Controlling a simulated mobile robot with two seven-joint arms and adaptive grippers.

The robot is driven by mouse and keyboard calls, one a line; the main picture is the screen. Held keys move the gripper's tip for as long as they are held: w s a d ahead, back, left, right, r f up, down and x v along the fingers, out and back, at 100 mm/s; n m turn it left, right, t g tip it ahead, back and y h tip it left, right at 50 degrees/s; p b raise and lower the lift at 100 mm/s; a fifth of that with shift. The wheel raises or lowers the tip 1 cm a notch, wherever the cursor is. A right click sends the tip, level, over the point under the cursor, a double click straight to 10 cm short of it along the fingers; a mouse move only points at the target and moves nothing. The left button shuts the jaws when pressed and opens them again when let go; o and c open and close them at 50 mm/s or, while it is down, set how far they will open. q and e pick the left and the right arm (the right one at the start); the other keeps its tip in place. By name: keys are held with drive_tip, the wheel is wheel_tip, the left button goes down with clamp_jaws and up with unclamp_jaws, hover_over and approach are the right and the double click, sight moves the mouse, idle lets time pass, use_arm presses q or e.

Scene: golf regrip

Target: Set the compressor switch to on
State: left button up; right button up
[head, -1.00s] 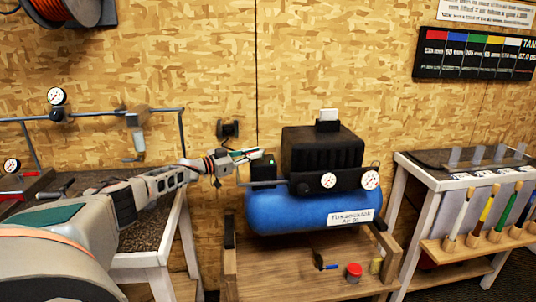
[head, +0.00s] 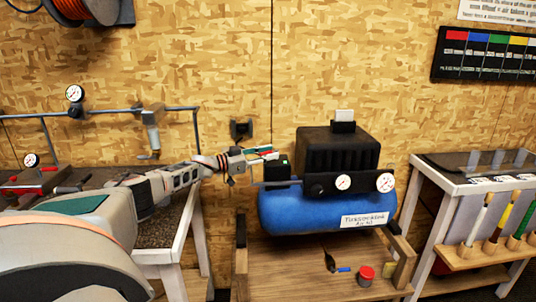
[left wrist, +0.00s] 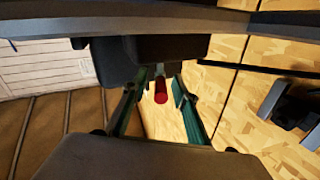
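The compressor (head: 300,212) is a blue tank with a black motor (head: 338,155) on top, standing on a wooden stand. A small black box (head: 278,172) with a green spot sits at its left end. My left gripper (head: 270,153) is at the upper left of this box. In the left wrist view its two green-lined fingers are apart. A red, round-ended lever (left wrist: 161,90) shows between the fingers, below a dark block (left wrist: 168,48). I cannot tell whether the fingers touch it, or which setting the lever is in. My right gripper is not in view.
Two gauges (head: 385,182) sit on the compressor's front. A red-lidded jar (head: 365,275) and a small blue-handled tool (head: 340,268) lie on the stand below.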

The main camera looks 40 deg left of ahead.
use_arm(q)
drive_tip(key=shift+s, duration=0.1)
drive_tip(key=shift+s+a+f, duration=0.15)
drive_tip(key=shift+s+a, duration=0.15)
drive_tip(key=shift+s, duration=0.2)
drive_tip(key=v, duration=1)
drive_tip(key=shift+s, duration=0.35)
